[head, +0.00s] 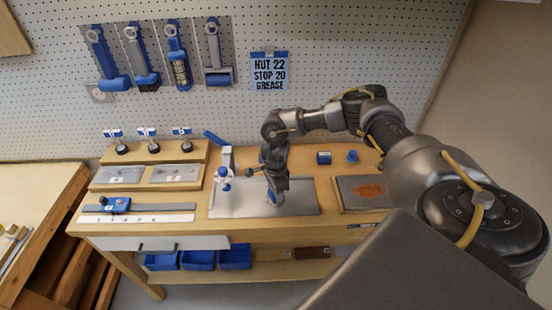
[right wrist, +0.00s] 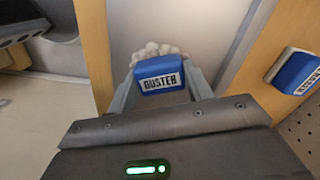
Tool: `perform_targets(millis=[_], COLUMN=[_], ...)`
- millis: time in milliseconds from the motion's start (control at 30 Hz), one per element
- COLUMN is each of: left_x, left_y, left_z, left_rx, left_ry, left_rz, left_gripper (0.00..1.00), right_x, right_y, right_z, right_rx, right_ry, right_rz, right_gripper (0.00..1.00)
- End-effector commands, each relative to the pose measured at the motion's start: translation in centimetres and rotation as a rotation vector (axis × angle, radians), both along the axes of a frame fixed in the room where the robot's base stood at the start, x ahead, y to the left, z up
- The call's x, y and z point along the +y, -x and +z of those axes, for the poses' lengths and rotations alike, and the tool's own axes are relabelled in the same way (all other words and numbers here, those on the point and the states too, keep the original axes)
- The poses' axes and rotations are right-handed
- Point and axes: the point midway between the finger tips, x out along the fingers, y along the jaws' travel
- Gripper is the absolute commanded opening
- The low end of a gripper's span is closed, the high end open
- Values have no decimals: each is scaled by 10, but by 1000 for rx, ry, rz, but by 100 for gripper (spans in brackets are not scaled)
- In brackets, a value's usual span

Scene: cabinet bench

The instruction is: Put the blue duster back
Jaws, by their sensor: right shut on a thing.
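The blue duster (right wrist: 160,77) shows in the right wrist view, with a label reading DUSTER and pale bristles beyond its blue block. My right gripper (right wrist: 162,92) is shut on it, one finger on each side. In the head view, my right gripper (head: 273,194) points down over the metal plate (head: 235,207) in the middle of the bench. Only a bit of blue shows at its fingertips there. I cannot tell whether the duster touches the plate. My left gripper is not in view.
A blue-and-white clamp-like tool (head: 224,172) stands just left of the gripper. A rusty plate (head: 368,190) lies to the right, with a blue labelled block (head: 323,157) behind. Several blue-handled tools hang on the pegboard (head: 330,60). Blue bins (head: 198,260) sit below the bench.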

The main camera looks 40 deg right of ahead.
Motion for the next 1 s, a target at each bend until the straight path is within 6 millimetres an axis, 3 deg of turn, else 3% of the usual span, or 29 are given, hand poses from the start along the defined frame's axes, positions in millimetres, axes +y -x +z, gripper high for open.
perform_targets(millis=[200,233,367,733,867,1000], left_x=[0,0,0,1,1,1], left_y=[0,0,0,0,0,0], left_z=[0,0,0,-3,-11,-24], left_rx=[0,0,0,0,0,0], left_ry=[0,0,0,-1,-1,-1], left_rz=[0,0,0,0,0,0], left_gripper=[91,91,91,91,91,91], right_x=[0,0,0,0,0,0], right_y=[0,0,0,-1,-1,-2], right_z=[-2,-3,-2,2,19,48], right_rx=[-1,0,0,-1,-5,-8], right_ry=[-1,0,0,-2,-3,-2], right_rz=[0,0,0,0,1,2], right_gripper=[26,54,71,72,72,72])
